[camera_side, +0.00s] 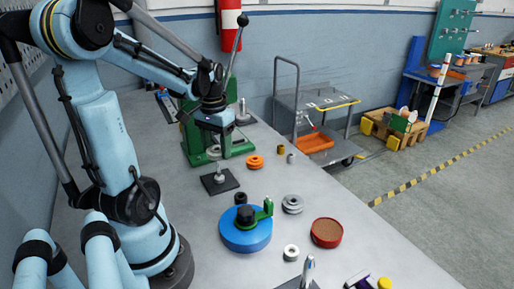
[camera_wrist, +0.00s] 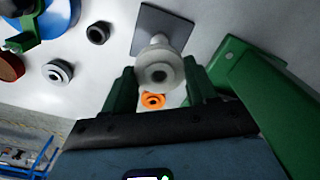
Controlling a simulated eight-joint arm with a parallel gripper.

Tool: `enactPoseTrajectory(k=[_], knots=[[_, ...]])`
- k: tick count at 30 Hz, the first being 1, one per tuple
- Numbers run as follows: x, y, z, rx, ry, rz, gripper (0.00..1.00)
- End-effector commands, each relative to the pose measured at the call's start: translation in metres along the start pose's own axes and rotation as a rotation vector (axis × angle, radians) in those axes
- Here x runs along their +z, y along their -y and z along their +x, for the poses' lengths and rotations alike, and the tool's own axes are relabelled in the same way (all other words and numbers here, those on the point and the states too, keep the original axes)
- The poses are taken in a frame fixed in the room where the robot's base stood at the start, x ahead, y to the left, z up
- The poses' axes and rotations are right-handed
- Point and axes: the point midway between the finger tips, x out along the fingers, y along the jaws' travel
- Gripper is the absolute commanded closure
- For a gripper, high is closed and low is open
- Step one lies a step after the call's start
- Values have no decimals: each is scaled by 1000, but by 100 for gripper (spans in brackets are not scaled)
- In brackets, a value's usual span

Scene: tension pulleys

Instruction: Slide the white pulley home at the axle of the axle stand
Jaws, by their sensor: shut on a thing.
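The white pulley (camera_wrist: 160,68) is between the two fingers of my gripper (camera_wrist: 160,84) in the wrist view, and the gripper is shut on it. In the side view the white pulley (camera_side: 213,152) shows just below my gripper (camera_side: 213,142). The axle stand has a dark square plate (camera_side: 220,181) on the bench with an upright pale axle (camera_side: 218,169). The pulley is held above the plate, near the top of the axle. In the wrist view the plate (camera_wrist: 151,18) lies behind the pulley. I cannot tell whether the axle tip is inside the bore.
A green press (camera_side: 196,139) stands close behind my gripper; its green body (camera_wrist: 262,95) is at the right in the wrist view. An orange pulley (camera_side: 255,162), a grey pulley (camera_side: 292,204) and a blue disc (camera_side: 245,235) with a green handle lie nearby.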

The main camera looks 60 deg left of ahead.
Motion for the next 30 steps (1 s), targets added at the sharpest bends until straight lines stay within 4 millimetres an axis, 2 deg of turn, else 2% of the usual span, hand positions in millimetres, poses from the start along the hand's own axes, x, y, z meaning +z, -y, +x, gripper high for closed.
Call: enactPoseTrajectory(k=[11,30], knots=[[0,0,0,0,0,0,75],[0,0,20,0,0,0,75]])
